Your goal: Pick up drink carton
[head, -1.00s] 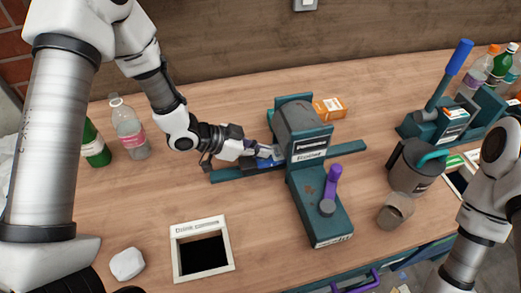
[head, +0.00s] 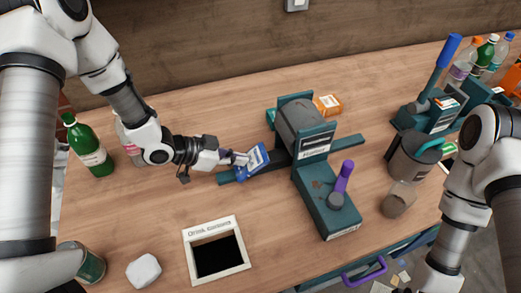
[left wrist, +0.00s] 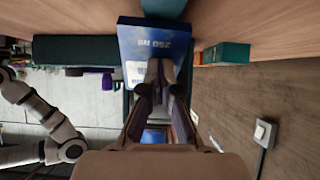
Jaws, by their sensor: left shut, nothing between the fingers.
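A blue drink carton (head: 257,161) sits tilted on the dark rail at the left side of the green press. It also shows in the left wrist view (left wrist: 155,42), with "250 ml" on its face. My left gripper (head: 241,160) is right beside it, its fingertips at the carton's left side. In the left wrist view the fingers (left wrist: 161,76) are closed together in front of the carton, with nothing between them; whether they touch it I cannot tell. My right arm shows at the right, but its gripper is not in view.
The green press (head: 322,190) with a purple lever stands mid-table. An orange box (head: 328,104) lies behind it. A framed hole marked for drink cartons (head: 188,255) is in front, beside a white lump (head: 144,270). Bottles (head: 88,147) stand at left. A grey pitcher (head: 412,160) is right.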

